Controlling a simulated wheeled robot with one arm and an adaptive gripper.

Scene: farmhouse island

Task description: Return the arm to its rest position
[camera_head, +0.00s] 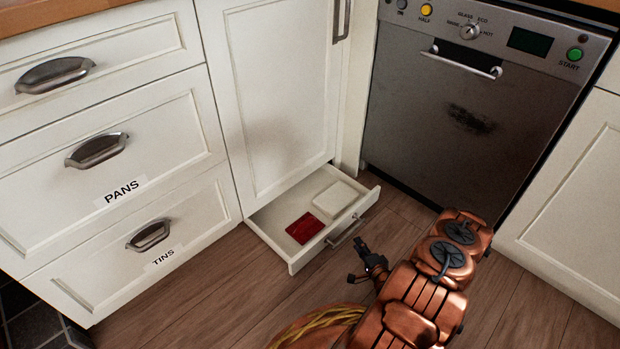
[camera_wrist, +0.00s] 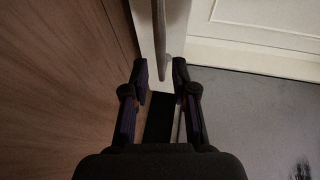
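My copper arm (camera_head: 415,300) reaches in from the bottom right, low over the floor. My gripper (camera_head: 362,262) is at its end, just in front of the open low drawer (camera_head: 289,263). In the wrist view, my gripper (camera_wrist: 160,72) has its two dark fingers apart with a gap between them. The drawer's grey bar handle (camera_wrist: 160,40) lines up with that gap; it also shows in the head view (camera_head: 346,231). I cannot tell whether the fingers touch the handle. Nothing is seen held.
A red item (camera_head: 305,228) and a white item (camera_head: 335,198) lie in the drawer. A steel dishwasher (camera_head: 460,110) stands behind, shut. Drawers labelled PANS (camera_head: 150,165) and TINS (camera_head: 180,225) are shut at left. The wooden floor (camera_head: 190,295) at lower left is clear.

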